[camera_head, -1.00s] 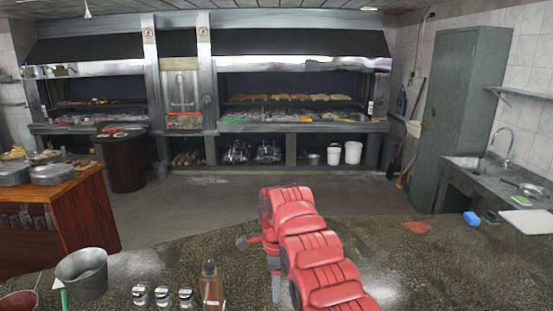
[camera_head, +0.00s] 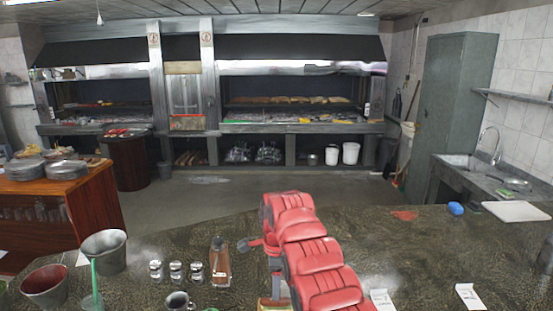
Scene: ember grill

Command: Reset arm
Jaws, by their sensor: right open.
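My right arm's red links rise from the bottom edge over the dark stone counter (camera_head: 160,245). My right gripper (camera_head: 262,255) hangs at the far end of that arm, above the counter, to the right of a brown bottle (camera_head: 220,262). I see nothing held in it; the arm's links hide part of it. My left gripper is out of view.
Several small jars (camera_head: 176,271), a metal bucket (camera_head: 104,251) and a red-lined bucket (camera_head: 47,286) stand at the left of the counter. A blue sponge (camera_head: 455,208) and white cards (camera_head: 470,296) lie right.

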